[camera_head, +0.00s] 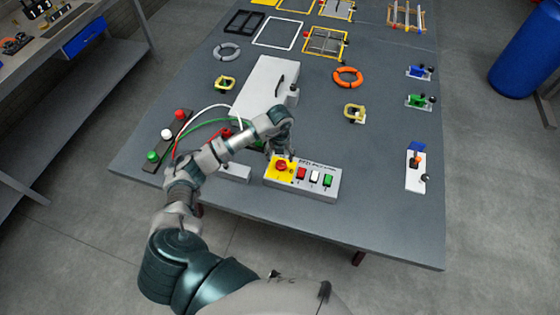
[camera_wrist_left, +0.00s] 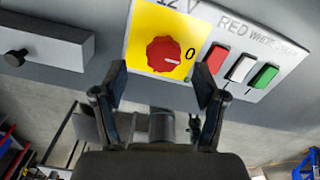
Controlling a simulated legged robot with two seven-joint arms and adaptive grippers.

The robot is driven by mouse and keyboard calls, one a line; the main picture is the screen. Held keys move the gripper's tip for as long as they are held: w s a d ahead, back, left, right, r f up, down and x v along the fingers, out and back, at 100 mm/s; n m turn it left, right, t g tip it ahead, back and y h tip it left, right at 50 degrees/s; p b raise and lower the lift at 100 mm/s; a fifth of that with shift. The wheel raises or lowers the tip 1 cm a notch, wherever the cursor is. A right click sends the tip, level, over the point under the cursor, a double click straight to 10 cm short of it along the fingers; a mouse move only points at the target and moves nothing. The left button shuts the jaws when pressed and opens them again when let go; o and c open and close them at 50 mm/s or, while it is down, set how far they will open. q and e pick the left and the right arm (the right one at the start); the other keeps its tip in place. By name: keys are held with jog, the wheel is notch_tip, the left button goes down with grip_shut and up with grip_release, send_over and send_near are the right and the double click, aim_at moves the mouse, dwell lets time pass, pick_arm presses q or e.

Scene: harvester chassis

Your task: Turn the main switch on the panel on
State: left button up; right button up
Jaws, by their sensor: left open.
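The panel (camera_head: 318,190) is a light box near the front edge of the grey table. Its main switch (camera_head: 281,166) is a round red knob on a yellow plate at the panel's left end. In the left wrist view the red knob (camera_wrist_left: 163,54) shows near a "0" mark. My left gripper (camera_head: 284,150) is just behind the yellow plate in the head view. In the left wrist view its two fingers (camera_wrist_left: 160,88) are apart and empty, with the knob beyond and between their tips. I see no contact with the knob. My right gripper is not in view.
Red, white and green buttons (camera_head: 315,177) sit right of the knob. A grey box (camera_head: 234,172) stands left of the panel. A large white box (camera_head: 265,88) and cables lie behind. A blue-and-orange switch unit (camera_head: 416,168) stands at the right. Table space between is clear.

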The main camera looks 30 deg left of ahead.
aim_at(281, 164)
pick_arm(q)
jog(key=shift+d+f, duration=0.25)
jog(key=shift+f, duration=0.8)
jog(key=shift+d+f, duration=0.2)
jog(key=shift+f, duration=0.85)
jog(key=shift+a, duration=0.2)
jog(key=c, duration=1.1)
